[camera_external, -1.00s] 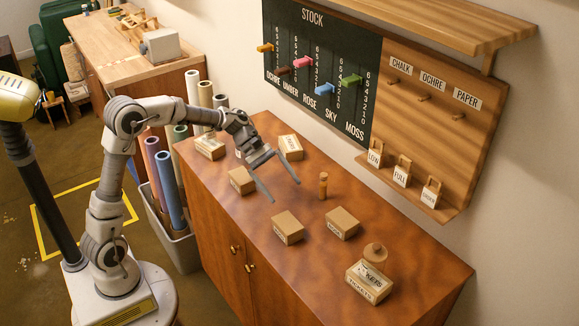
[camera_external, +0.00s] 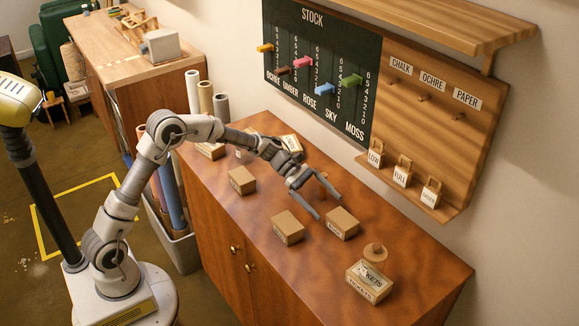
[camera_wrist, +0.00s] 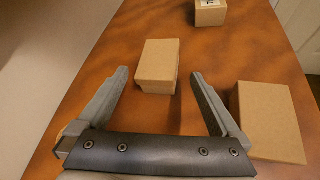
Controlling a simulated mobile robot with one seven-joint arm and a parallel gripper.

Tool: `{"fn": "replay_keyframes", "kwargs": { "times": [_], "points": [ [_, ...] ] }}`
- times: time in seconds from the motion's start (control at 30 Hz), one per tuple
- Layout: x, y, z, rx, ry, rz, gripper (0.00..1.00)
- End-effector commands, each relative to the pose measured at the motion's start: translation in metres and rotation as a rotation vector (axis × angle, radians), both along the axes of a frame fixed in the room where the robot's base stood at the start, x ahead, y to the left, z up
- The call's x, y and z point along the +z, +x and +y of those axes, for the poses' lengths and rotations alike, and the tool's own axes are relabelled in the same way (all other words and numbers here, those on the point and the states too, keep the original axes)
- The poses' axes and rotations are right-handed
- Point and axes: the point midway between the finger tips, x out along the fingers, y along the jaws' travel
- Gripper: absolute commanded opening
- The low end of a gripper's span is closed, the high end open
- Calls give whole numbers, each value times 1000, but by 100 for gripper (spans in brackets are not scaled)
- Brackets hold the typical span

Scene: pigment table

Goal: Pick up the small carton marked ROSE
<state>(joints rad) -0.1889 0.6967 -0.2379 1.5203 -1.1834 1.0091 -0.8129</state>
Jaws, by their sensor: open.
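Small brown cartons lie on the table; I cannot read ROSE on any of them. One carton (camera_external: 342,224) lies just beyond my gripper (camera_external: 329,208). In the wrist view this carton (camera_wrist: 157,62) shows ahead, between and beyond the fingertips, its top plain. A second carton (camera_external: 288,227) lies to the left of the fingers; it shows large at the right of the wrist view (camera_wrist: 268,118). A third carton (camera_external: 242,180) lies further back on the left. Their side labels are too small to read. My gripper is open and empty, above the table.
More cartons (camera_external: 210,151) stand at the back. The wall board (camera_external: 322,75) rises behind.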

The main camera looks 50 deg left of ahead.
Motion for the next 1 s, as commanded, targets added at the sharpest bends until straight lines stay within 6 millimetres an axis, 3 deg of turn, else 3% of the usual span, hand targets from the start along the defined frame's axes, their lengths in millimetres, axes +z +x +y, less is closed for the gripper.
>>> {"fn": "replay_keyframes", "kwargs": {
  "times": [0.27,0.6,0.83,1.0],
  "points": [
    [-9,5,-15,0,0,0,100],
    [-32,16,-52,0,1,-1,100],
    [-31,17,-53,2,1,-1,100],
    [-31,17,-53,1,1,0,69]
  ]
}}
